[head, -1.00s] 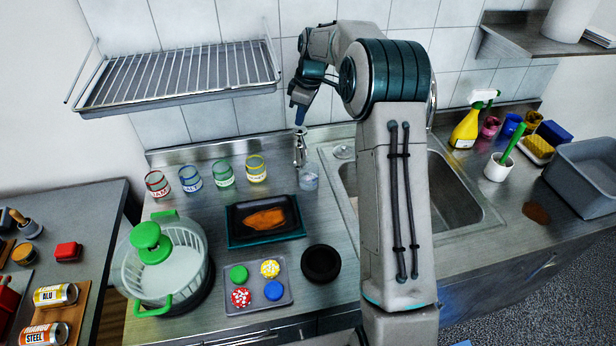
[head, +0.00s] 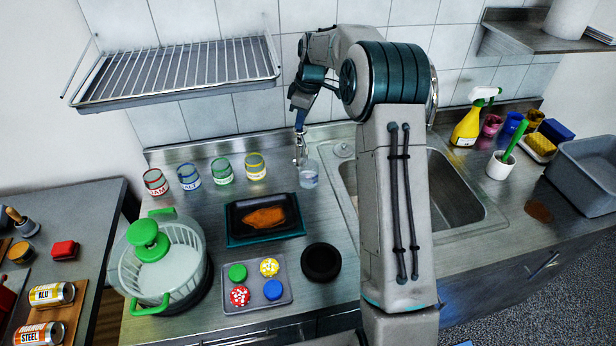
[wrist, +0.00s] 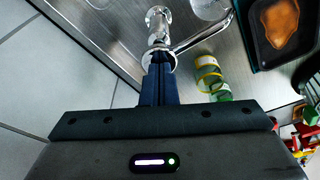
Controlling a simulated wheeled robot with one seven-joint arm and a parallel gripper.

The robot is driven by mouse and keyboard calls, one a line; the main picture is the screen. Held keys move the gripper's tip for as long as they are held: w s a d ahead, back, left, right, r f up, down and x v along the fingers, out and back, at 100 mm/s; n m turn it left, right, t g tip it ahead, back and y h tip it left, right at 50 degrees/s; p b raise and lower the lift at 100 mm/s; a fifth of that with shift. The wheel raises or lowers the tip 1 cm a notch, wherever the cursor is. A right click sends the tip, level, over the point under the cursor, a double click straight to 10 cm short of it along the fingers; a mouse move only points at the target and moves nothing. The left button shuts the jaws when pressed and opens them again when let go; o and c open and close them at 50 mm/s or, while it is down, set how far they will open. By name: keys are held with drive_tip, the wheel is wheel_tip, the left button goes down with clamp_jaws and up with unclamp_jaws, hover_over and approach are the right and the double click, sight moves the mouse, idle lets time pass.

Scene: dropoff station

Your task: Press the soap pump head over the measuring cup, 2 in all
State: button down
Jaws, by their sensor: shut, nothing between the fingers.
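The chrome soap pump (head: 298,153) stands upright at the back of the counter, left of the sink. In the wrist view its shiny head (wrist: 172,58) shows at my fingertips, with a thin spout reaching right. The clear measuring cup (head: 309,175) stands just in front of the pump; part of it shows at the top of the wrist view (wrist: 208,8). My gripper (head: 300,128) is shut and empty, pointing down with its blue fingertips on top of the pump head, apparently touching it. The fingers (wrist: 160,68) hide part of the head.
Several labelled glass jars (head: 222,171) stand left of the pump. A dark tray (head: 238,238) with a brown patch lies in front. The wire rack (head: 180,70) hangs on the wall at left. The sink (head: 450,195) is to the right.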

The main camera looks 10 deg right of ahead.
drive_tip(key=shift+f+b, duration=0.3)
drive_tip(key=shift+f, duration=0.35)
drive_tip(key=shift+r, duration=0.15)
drive_tip(key=shift+a+p+v, duration=0.15)
drive_tip(key=shift+p+v, duration=0.5)
drive_tip(key=shift+v, duration=0.15)
drive_tip(key=shift+a+p+v, duration=0.1)
drive_tip(key=shift+p+v, duration=0.5)
drive_tip(key=shift+v, duration=0.15)
drive_tip(key=shift+w+r, duration=0.1)
drive_tip(key=shift+w, duration=0.05)
drive_tip(key=p+v, duration=0.1)
drive_tip(key=v, duration=0.1)
drive_tip(key=p+v, duration=0.1)
drive_tip(key=p, duration=0.1)
drive_tip(key=a+p+v, duration=0.1)
drive_tip(key=v, duration=0.1)
drive_tip(key=shift+w+d+r, duration=0.1)
drive_tip(key=shift+w+r, duration=0.15)
drive_tip(key=shift+r, duration=0.25)
